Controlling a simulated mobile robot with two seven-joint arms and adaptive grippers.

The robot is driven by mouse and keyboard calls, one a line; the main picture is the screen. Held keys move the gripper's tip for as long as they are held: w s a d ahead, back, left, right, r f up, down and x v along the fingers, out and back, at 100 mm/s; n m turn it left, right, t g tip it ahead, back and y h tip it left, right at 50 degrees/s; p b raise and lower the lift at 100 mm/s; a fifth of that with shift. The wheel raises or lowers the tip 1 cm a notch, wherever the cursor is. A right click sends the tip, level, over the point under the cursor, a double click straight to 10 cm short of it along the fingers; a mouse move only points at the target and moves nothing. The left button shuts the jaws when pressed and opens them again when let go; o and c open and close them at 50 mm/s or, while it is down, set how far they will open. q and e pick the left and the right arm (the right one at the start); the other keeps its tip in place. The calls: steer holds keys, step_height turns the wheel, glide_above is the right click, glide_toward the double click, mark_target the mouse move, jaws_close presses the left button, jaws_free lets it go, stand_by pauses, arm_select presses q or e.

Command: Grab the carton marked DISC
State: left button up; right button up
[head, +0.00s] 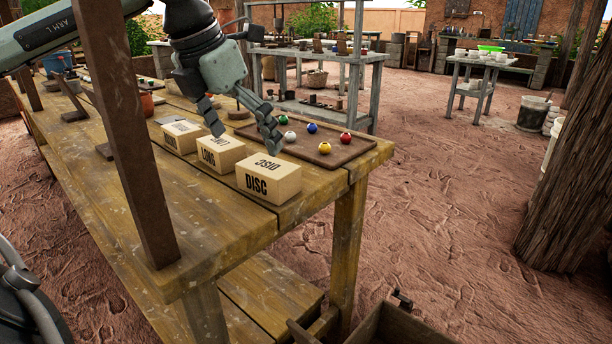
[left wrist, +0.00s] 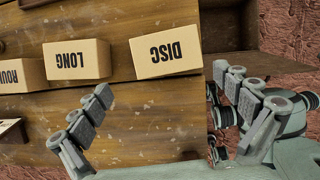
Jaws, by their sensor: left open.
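The DISC carton (head: 268,181) is a tan box on the wooden table, at the near end of a row of cartons. It also shows in the left wrist view (left wrist: 165,55), beyond my fingertips. My left gripper (head: 245,139) is open and empty, with its fingers spread and pointing down above the cartons. In the left wrist view my gripper (left wrist: 162,83) has one finger on each side of the picture, and nothing is between the fingers. Whether a fingertip touches a carton is hard to tell. My right gripper is not in view.
The LONG carton (head: 218,154) stands next to the DISC carton, with another carton (head: 181,137) further left. A brown tray (head: 325,156) with several coloured balls lies behind them. A wooden post (head: 120,130) rises at the table's near side. The table front (head: 215,220) is clear.

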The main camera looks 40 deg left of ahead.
mark_target(266, 166)
arm_select(q)
steer(key=shift+w+d+f, duration=0.15)
steer(key=shift+w+d, duration=0.25)
steer(key=shift+d, duration=0.05)
steer(key=x, duration=0.3)
steer(key=shift+w+f, duration=0.1)
steer(key=shift+f, duration=0.2)
steer(key=shift+p+x, duration=0.4)
steer(key=shift+x, duration=1.55)
steer(key=shift+w+d+r, duration=0.1)
steer(key=c, duration=1.3)
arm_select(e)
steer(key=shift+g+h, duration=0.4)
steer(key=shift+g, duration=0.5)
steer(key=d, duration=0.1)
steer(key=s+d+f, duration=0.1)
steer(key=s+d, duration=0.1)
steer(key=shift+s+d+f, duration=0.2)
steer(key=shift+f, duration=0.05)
